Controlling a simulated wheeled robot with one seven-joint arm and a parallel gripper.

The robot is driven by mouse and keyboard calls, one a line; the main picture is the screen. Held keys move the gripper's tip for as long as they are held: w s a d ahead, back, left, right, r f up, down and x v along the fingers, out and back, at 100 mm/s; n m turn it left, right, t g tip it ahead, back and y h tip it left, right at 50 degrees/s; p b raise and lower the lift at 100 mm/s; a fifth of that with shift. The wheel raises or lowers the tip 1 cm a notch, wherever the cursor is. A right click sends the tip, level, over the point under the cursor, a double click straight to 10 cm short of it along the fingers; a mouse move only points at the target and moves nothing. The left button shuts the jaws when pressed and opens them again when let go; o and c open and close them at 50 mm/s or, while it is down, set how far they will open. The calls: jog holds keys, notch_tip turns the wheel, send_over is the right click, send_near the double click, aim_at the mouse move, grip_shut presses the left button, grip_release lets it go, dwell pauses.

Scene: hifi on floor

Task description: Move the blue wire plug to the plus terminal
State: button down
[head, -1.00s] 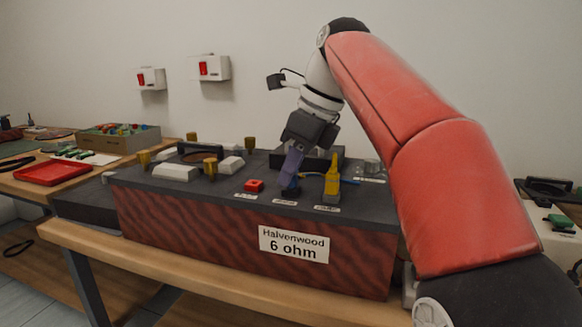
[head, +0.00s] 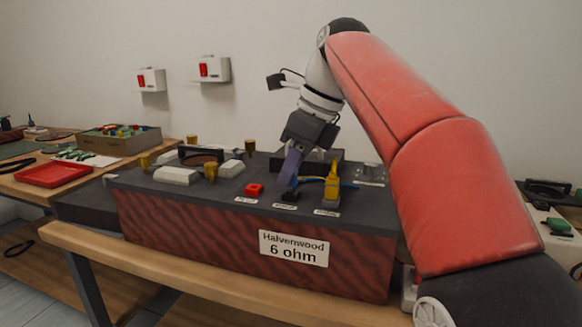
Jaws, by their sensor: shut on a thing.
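My gripper (head: 291,180) points down over the top of the dark box labelled "Halvenwood 6 ohm" (head: 220,235). It is shut on the blue wire plug, whose body I cannot clearly tell apart from the bluish fingers. A blue wire (head: 349,184) runs from beside the yellow plug toward the gripper. On the box's front edge are a red terminal (head: 254,190), a black terminal (head: 289,196) just below the fingertips, and a terminal with an upright yellow plug (head: 331,184). Their small labels are too small to read. Whether the held plug touches the black terminal is unclear.
A red tray (head: 53,175) and a box of coloured parts (head: 120,140) are on the left bench. Dark and green items (head: 557,223) lie at right.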

jog(key=shift+r+p, duration=0.45)
jog(key=shift+r, duration=1.25)
jog(key=shift+s, duration=0.1)
